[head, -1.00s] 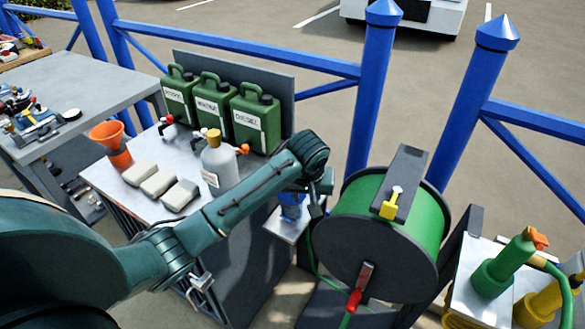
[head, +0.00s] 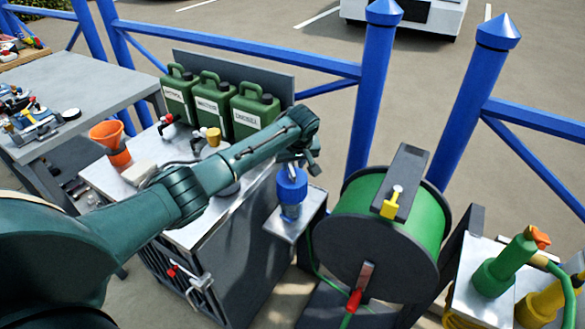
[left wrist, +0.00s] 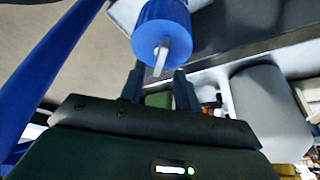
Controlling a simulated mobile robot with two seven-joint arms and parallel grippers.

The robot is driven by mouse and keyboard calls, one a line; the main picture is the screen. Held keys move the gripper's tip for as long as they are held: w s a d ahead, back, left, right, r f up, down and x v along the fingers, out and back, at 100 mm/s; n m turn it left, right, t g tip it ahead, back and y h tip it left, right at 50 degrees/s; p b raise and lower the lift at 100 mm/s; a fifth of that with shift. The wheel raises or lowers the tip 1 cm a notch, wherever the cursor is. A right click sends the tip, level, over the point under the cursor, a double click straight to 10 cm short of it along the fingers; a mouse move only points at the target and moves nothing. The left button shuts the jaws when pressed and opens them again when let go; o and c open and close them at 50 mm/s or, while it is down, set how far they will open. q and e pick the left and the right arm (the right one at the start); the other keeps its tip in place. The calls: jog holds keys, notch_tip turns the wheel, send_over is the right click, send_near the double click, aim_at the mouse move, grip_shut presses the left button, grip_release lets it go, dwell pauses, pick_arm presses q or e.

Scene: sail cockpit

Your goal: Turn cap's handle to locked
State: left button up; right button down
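The blue cap (head: 291,187) sits on a small metal shelf at the right end of the metal-topped cabinet in the head view. In the left wrist view the blue cap (left wrist: 161,25) shows from its end, with a grey bar-like handle (left wrist: 160,58) standing out from it. My left gripper (head: 307,166) is just above and beside the cap in the head view. In the wrist view its two dark fingers (left wrist: 160,90) are apart with nothing between them, and the handle is just beyond their tips. No locked mark is readable. My right gripper is not in view.
Green canisters (head: 212,103) stand at the back of the cabinet top (head: 222,232). An orange funnel (head: 108,137) is at its left. A green hose reel (head: 380,225) stands close right of the cap. A blue railing post (head: 372,90) rises behind.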

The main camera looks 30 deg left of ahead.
aim_at(292, 173)
pick_arm(q)
jog(key=shift+x, duration=1.4)
grip_shut()
